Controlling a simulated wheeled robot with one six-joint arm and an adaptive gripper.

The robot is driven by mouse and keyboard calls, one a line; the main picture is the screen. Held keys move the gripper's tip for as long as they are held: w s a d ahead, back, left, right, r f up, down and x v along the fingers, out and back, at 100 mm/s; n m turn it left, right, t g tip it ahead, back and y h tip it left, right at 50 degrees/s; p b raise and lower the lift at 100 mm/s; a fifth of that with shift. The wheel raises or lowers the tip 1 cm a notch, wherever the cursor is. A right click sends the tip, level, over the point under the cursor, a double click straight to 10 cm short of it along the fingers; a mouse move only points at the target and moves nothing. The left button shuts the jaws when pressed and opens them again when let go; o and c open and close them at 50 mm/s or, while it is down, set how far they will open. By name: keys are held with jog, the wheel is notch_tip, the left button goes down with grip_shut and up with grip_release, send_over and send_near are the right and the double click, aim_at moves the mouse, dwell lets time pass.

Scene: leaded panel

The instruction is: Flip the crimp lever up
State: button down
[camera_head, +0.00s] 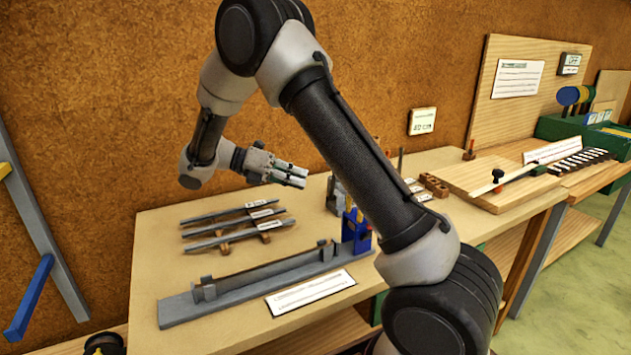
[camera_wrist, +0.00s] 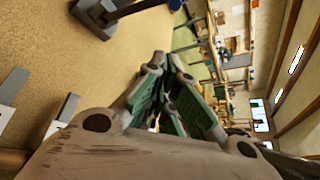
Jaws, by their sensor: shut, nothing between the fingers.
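My gripper (camera_head: 295,177) is in the air above the back of the wooden table, left of my arm's dark link. In the wrist view my gripper (camera_wrist: 168,92) has its fingers drawn together with nothing between them. A long grey jig (camera_head: 230,291) lies on the table below, with a blue block (camera_head: 354,230) at its right end. A yellow part shows at the top of this block. My arm covers part of the area just right of the block. I cannot clearly make out the crimp lever. My gripper is apart from the jig and the blue block.
Several grey strips (camera_head: 236,228) lie on wooden supports behind the jig. A white label (camera_head: 310,293) lies in front of it. Small brown blocks (camera_head: 434,185) sit right of my arm. A board with a dark strip (camera_head: 515,178) is farther right. The table's left side (camera_head: 155,250) is clear.

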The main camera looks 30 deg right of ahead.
jog(key=shift+v, duration=1.35)
jog(key=shift+f, duration=0.1)
jog(key=s+f+m+y, duration=0.5)
jog(key=s+m, duration=0.3)
jog(key=m, duration=0.2)
jog(key=s+d+r+m+t+y, duration=0.4)
jog(key=s+d+r+m, duration=0.1)
jog(key=s, duration=0.5)
jog(key=s+d+r+m+t+y, duration=0.3)
jog(key=s+d+r+m+t, duration=0.1)
jog(key=s+r+m, duration=0.4)
jog(key=s+t, duration=0.1)
jog(key=s, duration=0.1)
jog(key=shift+s+d+r+m+y, duration=0.3)
jog(key=shift+d+r+y, duration=0.05)
jog(key=shift+d+y, duration=0.05)
